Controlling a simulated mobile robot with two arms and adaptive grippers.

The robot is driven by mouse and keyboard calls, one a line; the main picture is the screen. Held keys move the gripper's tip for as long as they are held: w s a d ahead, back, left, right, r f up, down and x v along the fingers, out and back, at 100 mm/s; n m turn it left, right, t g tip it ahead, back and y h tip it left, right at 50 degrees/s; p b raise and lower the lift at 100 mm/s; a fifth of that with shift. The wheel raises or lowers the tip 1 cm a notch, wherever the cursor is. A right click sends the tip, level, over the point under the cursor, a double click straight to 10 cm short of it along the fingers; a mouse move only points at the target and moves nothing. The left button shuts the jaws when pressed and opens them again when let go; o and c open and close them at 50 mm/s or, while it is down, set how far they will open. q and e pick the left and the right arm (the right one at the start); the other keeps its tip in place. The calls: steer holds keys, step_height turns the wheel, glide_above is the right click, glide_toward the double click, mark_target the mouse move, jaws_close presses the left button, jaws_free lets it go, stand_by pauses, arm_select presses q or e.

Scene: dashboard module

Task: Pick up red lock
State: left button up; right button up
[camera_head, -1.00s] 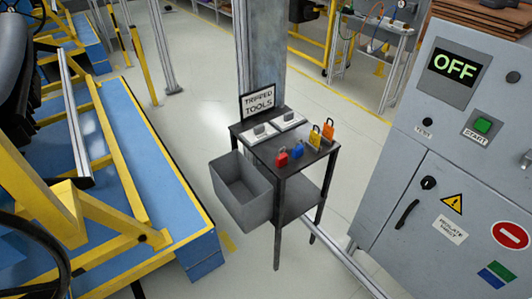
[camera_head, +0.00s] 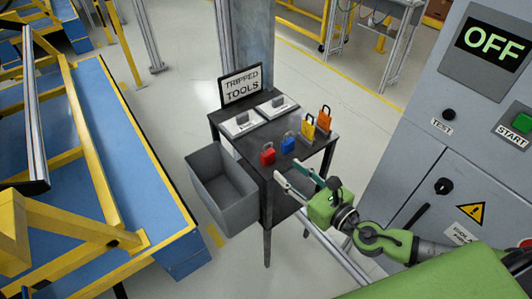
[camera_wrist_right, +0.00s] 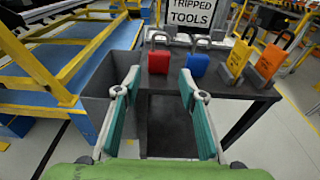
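The red lock (camera_head: 267,154) stands upright at the front left edge of the small black table (camera_head: 238,142). In the right wrist view the red lock (camera_wrist_right: 159,54) is ahead, between the lines of my fingers and slightly left of the blue lock (camera_wrist_right: 197,63). My right gripper (camera_head: 282,174) is open and empty, in front of the table and a little below and short of the red lock. In the right wrist view its two teal-padded fingers (camera_wrist_right: 158,82) are spread apart. My left gripper is not in view.
A blue lock (camera_head: 288,142), a yellow lock (camera_head: 308,128) and an orange lock (camera_head: 324,119) stand to the right on the table. A grey bin (camera_head: 222,188) hangs at its left side. A "TRIPPED TOOLS" sign (camera_head: 242,86) stands behind. The grey cabinet (camera_head: 420,150) is at right.

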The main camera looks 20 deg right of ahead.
mark_target(270, 157)
steer(key=x, duration=0.4)
steer(key=shift+w+p, duration=0.3)
steer(key=shift+p, duration=0.05)
steer(key=shift+w+a+f, duration=0.15)
steer(key=shift+w, duration=0.25)
steer(key=p+x, duration=0.1)
steer(key=x, duration=0.4)
steer(key=shift+a+f, duration=0.1)
steer(key=shift+a, duration=0.1)
steer(key=shift+s, duration=0.1)
steer(key=shift+c, duration=0.5)
steer(key=c, duration=0.9)
